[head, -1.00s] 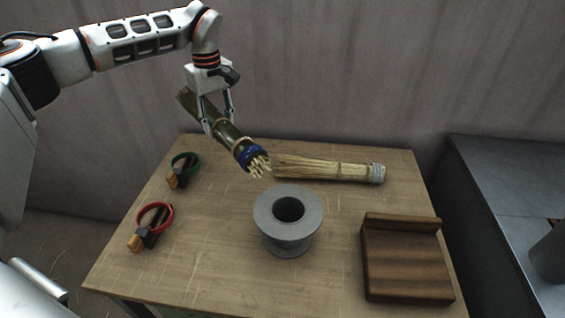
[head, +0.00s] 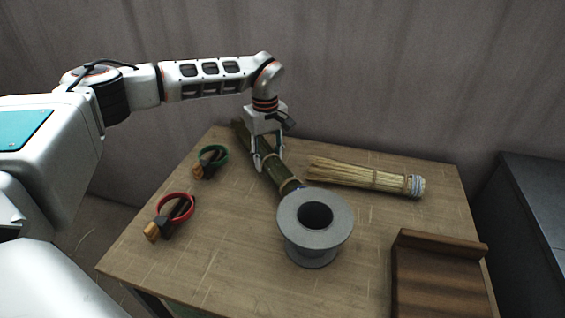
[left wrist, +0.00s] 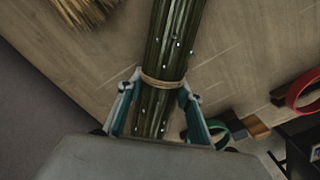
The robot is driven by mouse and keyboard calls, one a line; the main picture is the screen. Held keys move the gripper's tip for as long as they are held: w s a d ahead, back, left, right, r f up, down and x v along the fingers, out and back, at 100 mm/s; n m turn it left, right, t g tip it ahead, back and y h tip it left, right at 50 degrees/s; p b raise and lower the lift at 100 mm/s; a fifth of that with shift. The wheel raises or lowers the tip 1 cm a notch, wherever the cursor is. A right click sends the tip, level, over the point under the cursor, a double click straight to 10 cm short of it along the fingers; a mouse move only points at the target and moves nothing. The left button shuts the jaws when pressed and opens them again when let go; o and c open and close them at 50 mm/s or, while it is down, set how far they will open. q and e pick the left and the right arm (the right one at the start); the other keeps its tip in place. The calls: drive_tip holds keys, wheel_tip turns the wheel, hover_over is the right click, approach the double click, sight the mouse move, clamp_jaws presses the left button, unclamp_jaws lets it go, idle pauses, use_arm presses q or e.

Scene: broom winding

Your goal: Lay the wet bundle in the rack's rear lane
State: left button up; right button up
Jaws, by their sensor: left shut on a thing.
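The wet bundle (head: 280,175) is dark green, with a tan tie band. In the left wrist view the bundle (left wrist: 170,45) shows bright droplets. My left gripper (head: 268,161) is shut on it near the band; its fingers also show in the left wrist view (left wrist: 155,95). The bundle slants over the back left of the table, its near end partly hidden by the grey spool. I cannot tell whether it touches the table. A dark brown wooden piece (head: 438,285) with a raised back strip, perhaps the rack, is at front right, cut by the frame. My right gripper is not in view.
The grey flanged spool (head: 313,250) stands mid-table. A pale straw bundle (head: 365,178) lies at the back right. Coiled green (head: 213,161) and red (head: 175,213) straps with tan-ended pieces lie at the left. A wall closes the back. The front left tabletop is clear.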

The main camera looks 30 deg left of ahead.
use_arm(q)
drive_tip(key=d, duration=0.1)
drive_tip(key=w+d, duration=0.1)
drive_tip(key=w+d+b, duration=0.1)
drive_tip(key=shift+d+f, duration=0.15)
drive_tip(key=shift+d, duration=0.1)
drive_tip(key=shift+f, duration=0.55)
drive_tip(key=shift+a+r, duration=0.1)
drive_tip(key=shift+r, duration=0.05)
drive_tip(key=shift+f, duration=0.2)
drive_tip(key=o, duration=1.1)
